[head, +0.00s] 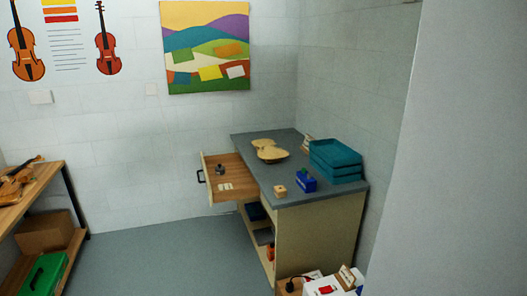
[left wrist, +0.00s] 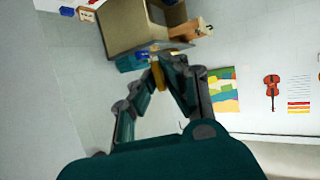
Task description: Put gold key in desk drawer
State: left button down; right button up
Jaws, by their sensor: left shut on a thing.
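The desk drawer (head: 236,178) is pulled open on the left side of the desk (head: 318,228). A small dark item (head: 220,170) and some pale pieces (head: 225,187) lie inside it. In the left wrist view, my left gripper (left wrist: 165,62) is shut on a narrow gold thing, which looks like the gold key (left wrist: 158,78). Its shape is partly hidden by the fingers. The desk (left wrist: 132,25) lies beyond the fingertips in that tilted view, some way off. Neither gripper shows in the head view.
The desktop carries a violin-shaped wooden plate (head: 269,150), teal trays (head: 336,160), a blue box (head: 305,182) and a small wooden block (head: 280,191). A white box (head: 325,287) stands by the desk's front. A wooden bench (head: 45,175) is at left. The floor (head: 165,255) between is clear.

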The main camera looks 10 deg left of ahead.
aim_at(222, 180)
jog(key=i+j+u, duration=0.35)
jog(key=i, duration=0.55)
jog(key=i+u, duration=0.35)
jog(key=i, duration=0.6)
jog(key=i+j+z, duration=0.2)
jog(key=i+z, duration=0.3)
jog(key=i, duration=0.2)
jog(key=i+j+z, duration=0.5)
jog(key=i, duration=0.2)
jog(key=i+j+z, duration=0.45)
jog(key=i+j, duration=0.15)
